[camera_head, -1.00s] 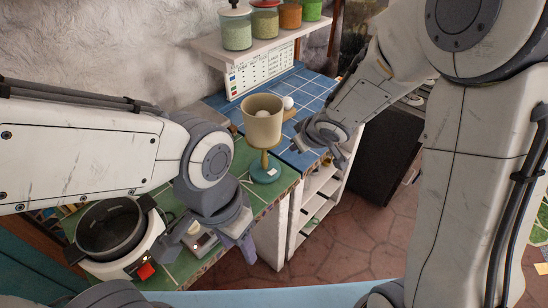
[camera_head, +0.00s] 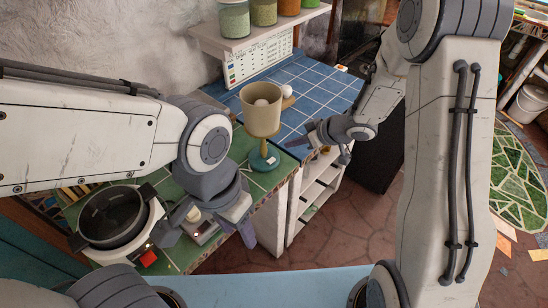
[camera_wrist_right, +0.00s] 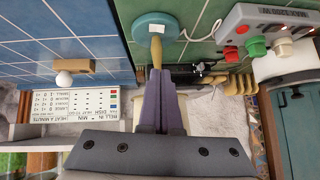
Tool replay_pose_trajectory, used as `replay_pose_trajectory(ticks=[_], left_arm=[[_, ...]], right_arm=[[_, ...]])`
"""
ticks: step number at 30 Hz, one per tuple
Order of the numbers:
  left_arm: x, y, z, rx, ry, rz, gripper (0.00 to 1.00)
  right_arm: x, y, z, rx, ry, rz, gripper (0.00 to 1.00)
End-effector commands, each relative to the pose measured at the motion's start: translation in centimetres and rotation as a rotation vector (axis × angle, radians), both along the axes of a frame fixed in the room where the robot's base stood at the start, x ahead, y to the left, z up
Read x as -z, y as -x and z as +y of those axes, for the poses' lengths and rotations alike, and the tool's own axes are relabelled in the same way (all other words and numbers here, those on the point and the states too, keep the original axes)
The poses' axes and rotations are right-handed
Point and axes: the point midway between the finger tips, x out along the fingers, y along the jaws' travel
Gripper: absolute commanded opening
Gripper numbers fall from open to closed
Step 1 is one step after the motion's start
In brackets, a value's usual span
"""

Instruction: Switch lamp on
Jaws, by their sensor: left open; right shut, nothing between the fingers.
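The lamp (camera_head: 260,118) stands upright at the corner of the green counter, with a beige shade, a round bulb inside, a yellowish stem and a teal base (camera_head: 264,160). I see no glow from it. In the right wrist view its base (camera_wrist_right: 155,24) shows at the top with the stem below, while my fingers hide part of the shade. My right gripper (camera_head: 308,141) is shut and empty, right of the lamp and apart from it in the head view; its purple fingers show in the wrist view (camera_wrist_right: 157,95). My left gripper (camera_head: 207,237) is open and empty over the green counter's front.
A white appliance with a dark pan (camera_head: 112,215) and a grey box with a cream knob (camera_head: 194,214) are near my left gripper. A white ball on a wooden block (camera_head: 288,92) sits behind the lamp on blue tiles. A jar shelf (camera_head: 255,38) hangs above.

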Motion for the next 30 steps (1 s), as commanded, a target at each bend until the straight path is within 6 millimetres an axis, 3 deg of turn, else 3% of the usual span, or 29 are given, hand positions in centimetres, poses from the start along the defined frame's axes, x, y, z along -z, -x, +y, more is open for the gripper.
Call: replay_pose_trajectory(ticks=[13, 21, 30], left_arm=[[-0.6, 0.0, 0.0, 0.0, 0.0, 0.0, 0.5], [-1.1, 0.0, 0.0, -0.001, 0.0, 0.0, 0.5], [-1.1, 0.0, 0.0, -0.001, 0.0, 0.0, 0.5]], right_arm=[[6.4, -3.9, 5.2, -0.004, 0.001, 0.002, 0.0], [9.7, -3.6, 5.3, -0.001, 0.001, 0.0, 0.0], [10.3, -3.5, 5.3, -0.001, 0.002, -0.001, 0.0]])
